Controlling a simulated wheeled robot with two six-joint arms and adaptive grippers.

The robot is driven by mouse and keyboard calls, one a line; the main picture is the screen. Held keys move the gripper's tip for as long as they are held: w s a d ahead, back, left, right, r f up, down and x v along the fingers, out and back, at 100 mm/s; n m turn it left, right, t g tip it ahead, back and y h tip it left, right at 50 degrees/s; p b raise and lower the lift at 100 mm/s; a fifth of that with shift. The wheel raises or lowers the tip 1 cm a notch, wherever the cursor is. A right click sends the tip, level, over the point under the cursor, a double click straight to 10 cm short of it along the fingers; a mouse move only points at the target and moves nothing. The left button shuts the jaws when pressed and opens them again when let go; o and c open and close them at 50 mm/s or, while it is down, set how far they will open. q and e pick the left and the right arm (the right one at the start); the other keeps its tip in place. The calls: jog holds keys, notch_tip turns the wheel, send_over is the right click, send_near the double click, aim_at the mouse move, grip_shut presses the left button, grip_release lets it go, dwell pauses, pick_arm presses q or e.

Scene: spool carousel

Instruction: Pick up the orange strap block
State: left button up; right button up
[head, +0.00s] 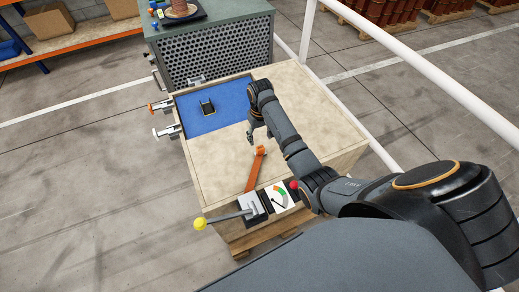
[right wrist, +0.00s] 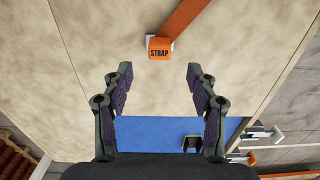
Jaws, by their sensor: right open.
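The orange strap block (head: 260,151) sits at the far end of an orange strap (head: 255,172) on the tan tabletop (head: 215,165). In the right wrist view the block (right wrist: 159,48) is marked "STRAP", with a pale piece beside it, and the strap runs to the upper right. My right gripper (head: 253,136) is over the table, a little beyond the block in the head view. In the wrist view its fingers (right wrist: 160,74) are apart, with nothing between them; the block shows ahead of the fingertips. My left gripper is not in view.
A blue mat (head: 226,112) with a small black holder (head: 207,107) lies at the back left. A yellow-knobbed lever (head: 200,224), a gauge panel (head: 279,197) and a red button (head: 293,185) are at the front edge. White rails (head: 410,65) run on the right.

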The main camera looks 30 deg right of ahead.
aim_at(260, 147)
jog(key=shift+w+f, duration=0.2)
jog(key=shift+f, duration=1)
jog(key=shift+s+f+p, duration=0.1)
jog(key=shift+f+p, duration=0.35)
jog(key=shift+f, duration=0.35)
notch_tip(260, 147, down, 3)
jog(key=shift+s+r, duration=0.1)
jog(key=shift+f, duration=0.5)
jog(key=c, duration=0.6)
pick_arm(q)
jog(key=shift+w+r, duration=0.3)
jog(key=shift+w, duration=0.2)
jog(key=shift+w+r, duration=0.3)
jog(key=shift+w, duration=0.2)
pick_arm(e)
grip_shut()
